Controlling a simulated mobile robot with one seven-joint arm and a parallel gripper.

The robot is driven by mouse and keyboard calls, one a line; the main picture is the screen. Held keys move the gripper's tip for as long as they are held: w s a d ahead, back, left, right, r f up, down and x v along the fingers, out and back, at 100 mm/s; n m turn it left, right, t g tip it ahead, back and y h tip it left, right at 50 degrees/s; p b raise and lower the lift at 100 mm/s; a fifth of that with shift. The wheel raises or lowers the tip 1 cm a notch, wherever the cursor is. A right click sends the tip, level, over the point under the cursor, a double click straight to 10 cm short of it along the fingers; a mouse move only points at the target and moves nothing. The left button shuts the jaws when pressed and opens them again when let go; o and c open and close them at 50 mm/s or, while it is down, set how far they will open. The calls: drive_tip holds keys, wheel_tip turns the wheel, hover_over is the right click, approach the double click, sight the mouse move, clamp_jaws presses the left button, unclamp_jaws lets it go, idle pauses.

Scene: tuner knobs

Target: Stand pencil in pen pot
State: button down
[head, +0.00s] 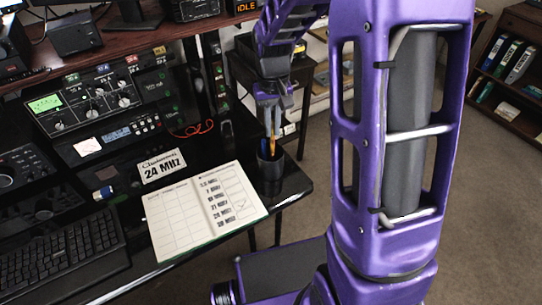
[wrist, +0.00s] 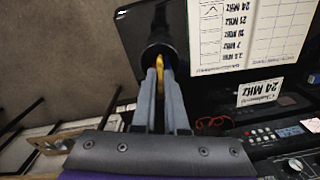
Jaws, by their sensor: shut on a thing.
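The yellow-orange pencil (head: 273,144) is held upright between the fingers of my gripper (head: 271,104). The gripper is directly above the dark pen pot (head: 270,170), which stands near the right edge of the black desk. The pencil's lower part meets the pot's mouth in the head view; how deep it reaches is hidden. In the wrist view the pencil (wrist: 159,72) shows between the two grey fingers (wrist: 160,84), with the round dark pot (wrist: 156,50) just beyond.
An open logbook (head: 180,215) lies left of the pot, with a "24 MHz" card (head: 163,166) behind it. A keyboard (head: 62,257) and radio gear (head: 95,100) fill the left. The desk's right edge (head: 308,186) is close to the pot.

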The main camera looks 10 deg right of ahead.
sight(273, 148)
wheel_tip(273, 148, down, 8)
drive_tip(key=shift+r+b, duration=0.25)
drive_tip(key=shift+b, duration=0.15)
drive_tip(key=shift+f, duration=0.2)
drive_tip(key=c, duration=0.9)
unclamp_jaws()
drive_tip(key=shift+c, duration=0.2)
drive_tip(key=shift+r, duration=0.1)
wheel_tip(273, 148, up, 12)
drive_tip(key=shift+r+p, duration=0.15)
drive_tip(key=shift+p, duration=0.6)
